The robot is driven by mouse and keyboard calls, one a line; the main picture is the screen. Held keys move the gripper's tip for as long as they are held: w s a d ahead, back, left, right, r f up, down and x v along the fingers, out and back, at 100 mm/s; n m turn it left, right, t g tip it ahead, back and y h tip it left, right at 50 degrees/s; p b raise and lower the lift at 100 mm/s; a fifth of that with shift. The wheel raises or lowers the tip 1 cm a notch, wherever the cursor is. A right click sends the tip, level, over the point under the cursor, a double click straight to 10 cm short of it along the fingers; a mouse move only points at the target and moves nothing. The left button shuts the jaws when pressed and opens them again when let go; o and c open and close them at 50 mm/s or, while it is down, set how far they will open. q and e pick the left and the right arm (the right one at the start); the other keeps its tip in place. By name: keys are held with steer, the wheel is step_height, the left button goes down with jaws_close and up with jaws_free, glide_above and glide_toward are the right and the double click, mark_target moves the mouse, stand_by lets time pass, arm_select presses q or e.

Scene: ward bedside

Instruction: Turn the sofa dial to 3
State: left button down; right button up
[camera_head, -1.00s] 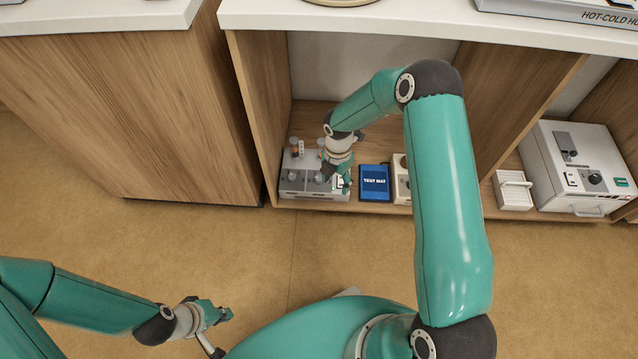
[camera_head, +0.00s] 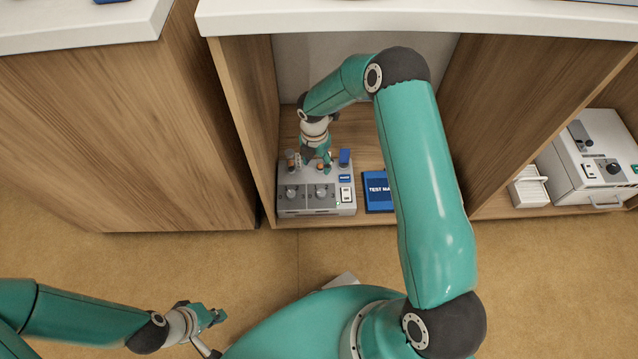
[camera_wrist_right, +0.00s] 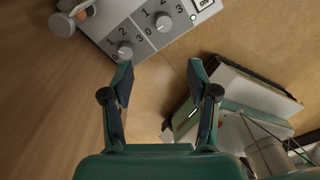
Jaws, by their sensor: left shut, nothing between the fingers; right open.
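A grey control box (camera_head: 316,208) stands on the low shelf of the open cabinet. Its top carries a left dial (camera_head: 291,193) and a right dial (camera_head: 322,192). In the right wrist view, the two dials (camera_wrist_right: 125,51) (camera_wrist_right: 163,22) have numbers 0 to 3 around them. I cannot read which one is the sofa dial, nor the pointer settings for sure. My right gripper (camera_head: 317,162) is over the rear of the box, open; in its wrist view the open fingers (camera_wrist_right: 160,72) are empty, apart from both dials. My left gripper (camera_head: 217,317) is shut and empty, low at left.
A rocker switch (camera_head: 345,195) marked ON and a green light sit at the box's right. A blue test mat (camera_head: 378,192) lies beside the box. The cabinet's left wall (camera_head: 247,130) is close. A white device (camera_head: 598,160) stands at the far right.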

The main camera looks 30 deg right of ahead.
mark_target(321, 192)
steer(key=f+b, duration=0.1)
steer(key=f, duration=0.4)
steer(key=f+b, duration=0.2)
steer(key=f, duration=0.4)
steer(key=s+d+f+b, duration=0.1)
steer(key=f+b, duration=0.1)
steer(key=f, duration=0.3)
steer(key=shift+s+f, duration=0.1)
steer(key=shift+f, duration=0.15)
jaws_close()
